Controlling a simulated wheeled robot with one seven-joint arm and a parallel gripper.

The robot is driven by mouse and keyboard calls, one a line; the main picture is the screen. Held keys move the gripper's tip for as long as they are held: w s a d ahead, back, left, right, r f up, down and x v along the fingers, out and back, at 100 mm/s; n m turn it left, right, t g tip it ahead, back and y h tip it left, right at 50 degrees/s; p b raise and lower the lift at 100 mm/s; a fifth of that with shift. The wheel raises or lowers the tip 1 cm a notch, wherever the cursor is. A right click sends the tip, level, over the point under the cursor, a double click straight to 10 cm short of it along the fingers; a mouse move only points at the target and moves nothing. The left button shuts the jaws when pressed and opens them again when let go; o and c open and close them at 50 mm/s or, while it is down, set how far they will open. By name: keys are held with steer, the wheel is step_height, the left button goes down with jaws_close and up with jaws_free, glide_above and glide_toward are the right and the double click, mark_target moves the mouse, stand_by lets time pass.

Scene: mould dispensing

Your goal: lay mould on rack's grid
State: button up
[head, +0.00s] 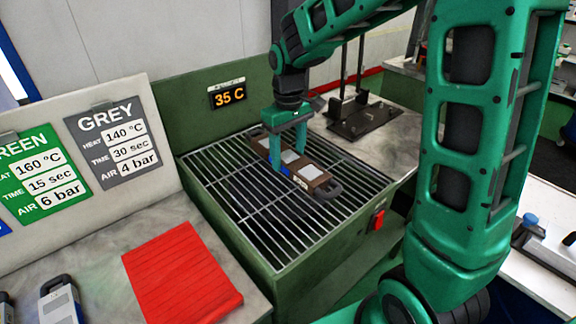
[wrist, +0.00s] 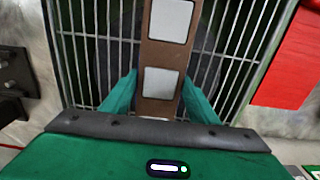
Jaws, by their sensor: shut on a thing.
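The mould (head: 304,172) is a long brown bar with pale square plates and dark handle ends, with a small blue mark on its side. In the wrist view the mould (wrist: 152,107) runs up the middle between the fingers. My gripper (head: 287,165) is shut on its middle from above; its green fingers also show in the wrist view (wrist: 160,97). The mould is over the rack's grid (head: 250,205) of metal bars in a green housing. I cannot tell whether it touches the bars. The gripper hides part of it.
A display reading 35 C (head: 229,94) is on the green back panel. A red switch (head: 377,220) is on the housing's right side. A red pad (head: 181,275) lies on the counter at front left. A dark stand (head: 362,118) stands behind right. The grid's left and front are clear.

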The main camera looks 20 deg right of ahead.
steer(key=shift+w+f, duration=0.1)
steer(key=shift+f, duration=1.9)
steer(key=o, duration=1.7)
steer(key=shift+f, duration=0.1)
step_height(320, 180, up, 12)
steer(key=shift+r, duration=0.1)
steer(key=s+d+m, duration=0.6)
steer(key=s+d, duration=0.7)
steer(key=s, duration=0.2)
steer(key=s+d+f+m, duration=0.1)
steer(key=s, duration=0.3)
steer(key=s+d+f+m, duration=0.1)
steer(key=s+f, duration=0.1)
steer(key=s, duration=0.3)
steer(key=s+d+f+m, duration=0.1)
steer(key=s+m, duration=0.1)
steer(key=s, duration=0.2)
steer(key=shift+s+d+f, duration=0.1)
steer(key=shift+s+f, duration=0.15)
steer(key=shift+s, duration=0.15)
